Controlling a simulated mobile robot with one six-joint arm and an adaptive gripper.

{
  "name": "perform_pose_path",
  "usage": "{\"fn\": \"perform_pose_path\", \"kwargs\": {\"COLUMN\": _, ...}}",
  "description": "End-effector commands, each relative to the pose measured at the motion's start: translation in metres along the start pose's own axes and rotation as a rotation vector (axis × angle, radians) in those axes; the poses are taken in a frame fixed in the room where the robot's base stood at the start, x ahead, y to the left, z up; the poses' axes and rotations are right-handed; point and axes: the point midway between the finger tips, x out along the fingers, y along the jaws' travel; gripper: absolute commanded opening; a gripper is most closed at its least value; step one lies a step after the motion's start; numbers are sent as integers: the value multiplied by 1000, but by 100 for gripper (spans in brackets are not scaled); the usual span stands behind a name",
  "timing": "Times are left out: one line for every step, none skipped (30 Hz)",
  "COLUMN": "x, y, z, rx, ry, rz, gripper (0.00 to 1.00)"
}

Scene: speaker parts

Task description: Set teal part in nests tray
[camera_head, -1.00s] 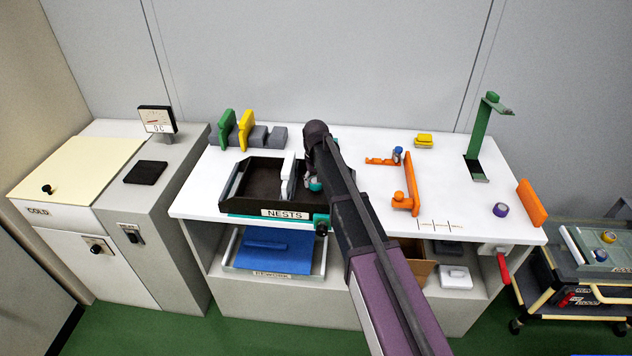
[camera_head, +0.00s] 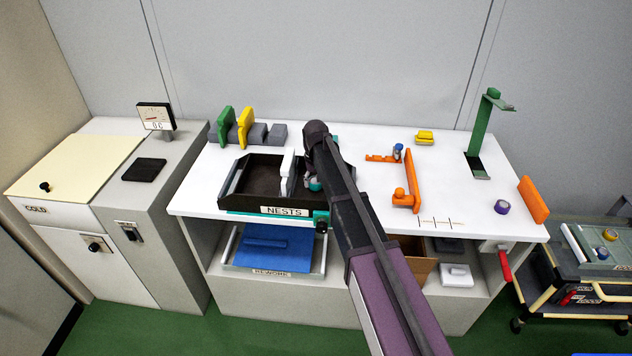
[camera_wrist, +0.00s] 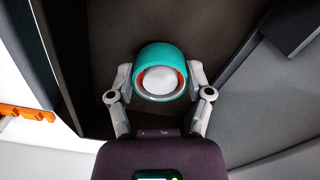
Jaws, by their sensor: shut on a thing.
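The teal part (camera_wrist: 150,55) is a short round piece with an orange inner ring and a pale round face. My gripper (camera_wrist: 160,78) is shut on it, one finger on each side. In the wrist view, the dark floor of the tray lies behind the part; I cannot tell if they touch. In the head view the nests tray (camera_head: 236,204), a black open box with a NESTS label, stands at the left of the bench. A white upright divider (camera_head: 288,174) stands in it. My arm hides much of the tray's right compartment; a bit of the teal part (camera_head: 315,184) shows there.
Green (camera_head: 225,126) and yellow (camera_head: 245,130) upright pieces stand in grey blocks behind the tray. Orange fixtures (camera_head: 411,188) and a green stand (camera_head: 483,135) are to the right. A blue-lined rework tray (camera_head: 285,250) lies on the shelf below.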

Motion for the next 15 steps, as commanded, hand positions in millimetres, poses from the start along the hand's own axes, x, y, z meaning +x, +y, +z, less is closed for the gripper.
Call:
{"fn": "perform_pose_path", "kwargs": {"x": 1, "y": 0, "z": 0, "rx": 0, "ry": 0, "rz": 0, "gripper": 5}}
{"fn": "perform_pose_path", "kwargs": {"x": 2, "y": 0, "z": 0, "rx": 0, "ry": 0, "rz": 0, "gripper": 5}}
{"fn": "perform_pose_path", "kwargs": {"x": 2, "y": 0, "z": 0, "rx": 0, "ry": 0, "rz": 0, "gripper": 5}}
{"fn": "perform_pose_path", "kwargs": {"x": 3, "y": 0, "z": 0, "rx": 0, "ry": 0, "rz": 0, "gripper": 5}}
{"fn": "perform_pose_path", "kwargs": {"x": 3, "y": 0, "z": 0, "rx": 0, "ry": 0, "rz": 0, "gripper": 5}}
{"fn": "perform_pose_path", "kwargs": {"x": 4, "y": 0, "z": 0, "rx": 0, "ry": 0, "rz": 0, "gripper": 5}}
{"fn": "perform_pose_path", "kwargs": {"x": 4, "y": 0, "z": 0, "rx": 0, "ry": 0, "rz": 0, "gripper": 5}}
{"fn": "perform_pose_path", "kwargs": {"x": 5, "y": 0, "z": 0, "rx": 0, "ry": 0, "rz": 0, "gripper": 5}}
{"fn": "perform_pose_path", "kwargs": {"x": 5, "y": 0, "z": 0, "rx": 0, "ry": 0, "rz": 0, "gripper": 5}}
{"fn": "perform_pose_path", "kwargs": {"x": 6, "y": 0, "z": 0, "rx": 0, "ry": 0, "rz": 0, "gripper": 5}}
{"fn": "perform_pose_path", "kwargs": {"x": 6, "y": 0, "z": 0, "rx": 0, "ry": 0, "rz": 0, "gripper": 5}}
{"fn": "perform_pose_path", "kwargs": {"x": 7, "y": 0, "z": 0, "rx": 0, "ry": 0, "rz": 0, "gripper": 5}}
{"fn": "perform_pose_path", "kwargs": {"x": 7, "y": 0, "z": 0, "rx": 0, "ry": 0, "rz": 0, "gripper": 5}}
{"fn": "perform_pose_path", "kwargs": {"x": 7, "y": 0, "z": 0, "rx": 0, "ry": 0, "rz": 0, "gripper": 5}}
{"fn": "perform_pose_path", "kwargs": {"x": 8, "y": 0, "z": 0, "rx": 0, "ry": 0, "rz": 0, "gripper": 5}}
